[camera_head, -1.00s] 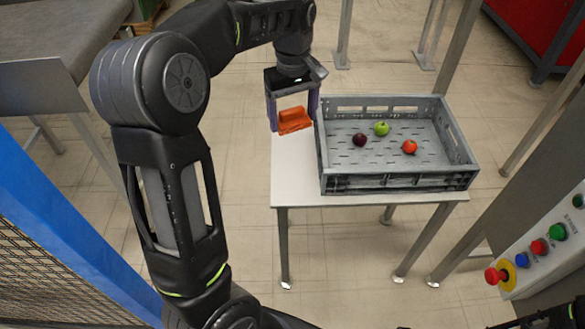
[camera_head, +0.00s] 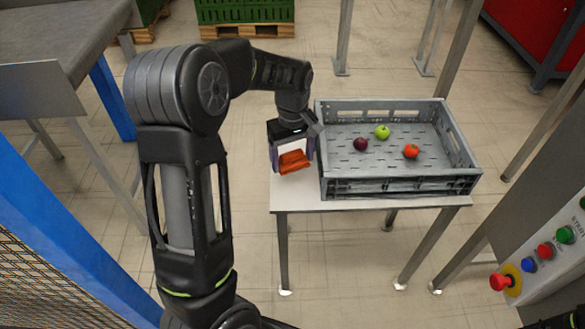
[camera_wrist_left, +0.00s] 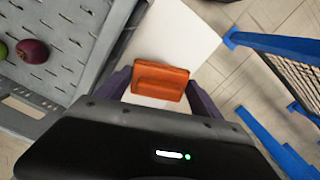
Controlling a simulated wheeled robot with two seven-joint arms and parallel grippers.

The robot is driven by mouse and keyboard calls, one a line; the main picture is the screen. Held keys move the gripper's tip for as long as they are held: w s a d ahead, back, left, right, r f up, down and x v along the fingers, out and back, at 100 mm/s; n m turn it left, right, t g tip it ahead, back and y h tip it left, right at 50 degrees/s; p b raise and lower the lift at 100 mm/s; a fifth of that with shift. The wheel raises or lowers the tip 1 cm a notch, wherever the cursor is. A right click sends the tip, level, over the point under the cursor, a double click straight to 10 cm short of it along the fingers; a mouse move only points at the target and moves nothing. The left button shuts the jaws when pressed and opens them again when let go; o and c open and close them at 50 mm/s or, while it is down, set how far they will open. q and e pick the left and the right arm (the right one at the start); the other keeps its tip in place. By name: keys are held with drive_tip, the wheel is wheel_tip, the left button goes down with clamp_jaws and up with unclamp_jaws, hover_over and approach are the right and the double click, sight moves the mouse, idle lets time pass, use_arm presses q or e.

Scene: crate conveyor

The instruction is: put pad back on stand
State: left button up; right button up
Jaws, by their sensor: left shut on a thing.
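The orange pad (camera_head: 293,162) is held between the fingers of my left gripper (camera_head: 292,158), which is shut on it. It also shows in the left wrist view (camera_wrist_left: 160,80), spanning the space between the two fingers. The pad is over the bare left end of the white-topped stand (camera_head: 300,196), beside the grey crate. I cannot tell whether it touches the top. The white top also shows in the left wrist view (camera_wrist_left: 180,35). My right gripper is not in view.
The grey crate (camera_head: 400,187) fills most of the stand top, close right of my left gripper. It holds a green apple (camera_head: 382,132), a red-orange fruit (camera_head: 411,151) and a dark purple fruit (camera_head: 361,144). A button panel (camera_head: 535,270) stands at right, blue fencing (camera_head: 60,240) at left.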

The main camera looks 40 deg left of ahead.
sight(293, 163)
use_arm(q)
drive_tip(key=shift+f+b, duration=0.3)
drive_tip(key=shift+f, duration=1.85)
drive_tip(key=shift+f, duration=0.1)
drive_tip(key=o, duration=1.2)
wheel_tip(293, 163, up, 12)
drive_tip(key=shift+r+p, duration=0.1)
drive_tip(key=shift+p, duration=0.75)
